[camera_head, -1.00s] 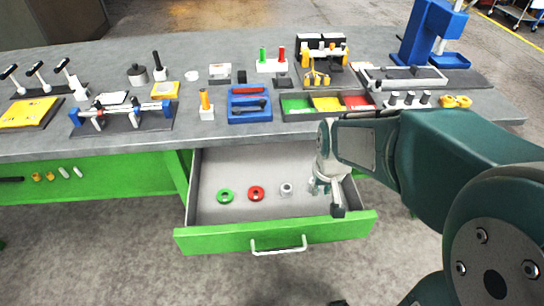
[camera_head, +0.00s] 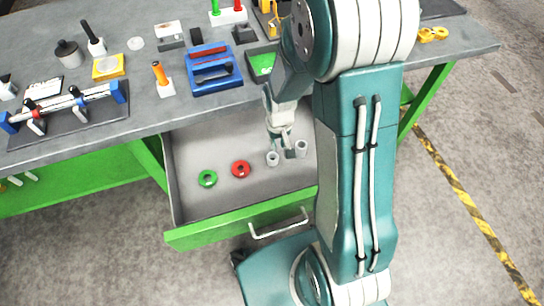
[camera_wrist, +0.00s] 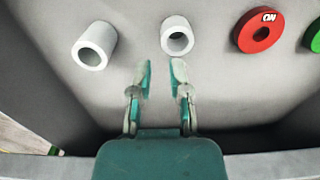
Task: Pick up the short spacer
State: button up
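Two grey hollow cylinders stand in the open drawer. The one nearer the red ring looks shorter and seems to be the short spacer (camera_head: 272,158); it also shows at the top middle of the wrist view (camera_wrist: 177,35). The other, taller-looking spacer (camera_head: 301,148) shows at the upper left of the wrist view (camera_wrist: 95,43). My gripper (camera_head: 284,150) is low over the drawer by the two spacers. In the wrist view its two fingertips (camera_wrist: 162,67) are apart with nothing between them, just short of the short spacer in the picture.
A red ring (camera_head: 241,169) and a green ring (camera_head: 207,178) lie in the same grey-lined drawer (camera_head: 197,150). The drawer's green front (camera_head: 215,232) and the workbench edge (camera_head: 120,133) border it. Tools and fixtures crowd the bench top.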

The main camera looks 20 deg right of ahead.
aim_at(277, 156)
jog(key=f, duration=0.5)
jog(key=shift+s+a+f, duration=0.2)
jog(key=shift+a+f, duration=0.1)
jog(key=shift+f, duration=0.1)
grip_shut()
